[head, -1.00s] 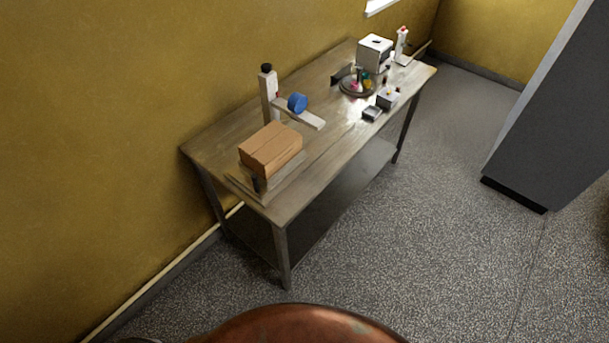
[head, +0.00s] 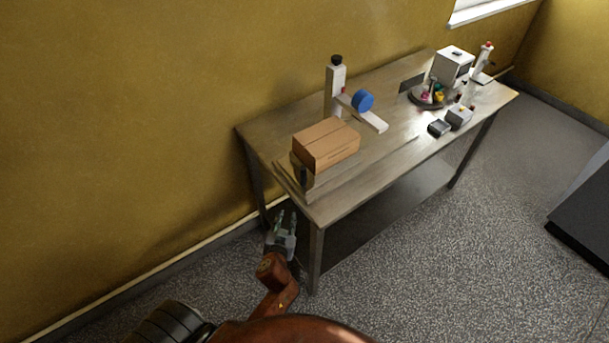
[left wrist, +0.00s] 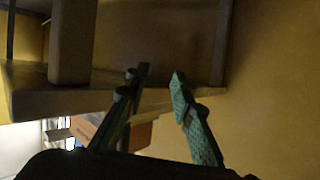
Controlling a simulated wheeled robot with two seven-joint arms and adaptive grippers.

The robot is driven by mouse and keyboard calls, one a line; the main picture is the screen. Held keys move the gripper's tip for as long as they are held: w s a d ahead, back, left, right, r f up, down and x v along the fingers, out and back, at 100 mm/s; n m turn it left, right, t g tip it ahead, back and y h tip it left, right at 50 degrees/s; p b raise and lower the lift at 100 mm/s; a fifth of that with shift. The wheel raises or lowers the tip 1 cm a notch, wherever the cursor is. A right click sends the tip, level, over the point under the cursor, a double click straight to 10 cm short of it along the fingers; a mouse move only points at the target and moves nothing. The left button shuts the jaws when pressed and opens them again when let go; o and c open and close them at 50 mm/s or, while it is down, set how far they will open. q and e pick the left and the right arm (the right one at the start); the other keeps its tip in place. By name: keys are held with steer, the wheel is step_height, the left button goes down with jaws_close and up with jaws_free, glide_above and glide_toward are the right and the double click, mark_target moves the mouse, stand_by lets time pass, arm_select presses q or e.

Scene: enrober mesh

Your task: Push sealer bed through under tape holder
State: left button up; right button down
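The sealer bed (head: 345,170) lies at the near left end of the table, with a brown carton (head: 326,145) on it. A dark upright piece (head: 302,173) stands at the bed's near end. The tape holder (head: 335,92) is a pale post with a dark knob and a side arm carrying a blue tape roll (head: 363,101), just beyond the carton. My left gripper (head: 287,213) is beside the table's near left end, apart from the bed. In the left wrist view its fingers (left wrist: 159,74) are spread and empty, with the carton (left wrist: 133,137) partly visible behind them. My right gripper is out of view.
A dark grey block (head: 585,225) stands at right. The floor before the table is clear.

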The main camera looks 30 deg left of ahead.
arm_select(q)
step_height(320, 180, up, 5)
steer(key=n+t+y, duration=0.1)
steer(key=t, duration=0.3)
glide_toward(303, 174)
steer(key=x, duration=1)
steer(key=shift+w+a+f, duration=0.15)
steer(key=shift+w+a, duration=0.1)
steer(key=shift+w, duration=0.25)
steer(key=shift+c, duration=0.7)
jaws_close()
